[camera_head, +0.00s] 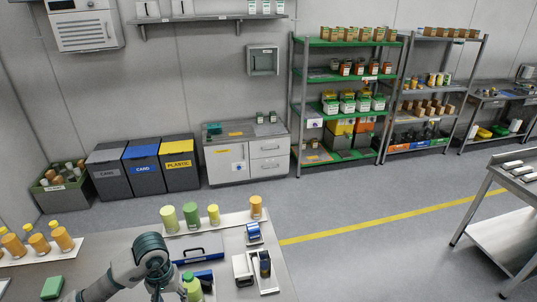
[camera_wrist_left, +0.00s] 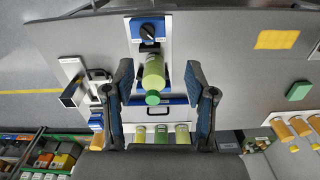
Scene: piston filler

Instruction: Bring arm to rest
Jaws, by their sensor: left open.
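My left arm comes in from the lower left in the head view, over the near table (camera_head: 110,262). Its gripper (camera_head: 157,293) is partly cut off by the bottom edge. In the left wrist view the left gripper (camera_wrist_left: 158,68) is open, with its two dark blue fingers spread wide. A yellow-green bottle with a green cap (camera_wrist_left: 154,75) shows in the space between the fingers; the depth gap cannot be told. The bottle (camera_head: 193,289) stands right of the gripper in the head view, by a blue device. My right gripper is in neither view.
On the table are a blue case (camera_head: 197,249), a white strip (camera_head: 235,219) with green and orange containers, a grey fixture (camera_head: 243,269), a green block (camera_head: 52,287) and orange bottles (camera_head: 38,243). Bins, a cabinet and shelves (camera_head: 345,100) line the wall; the floor between is clear.

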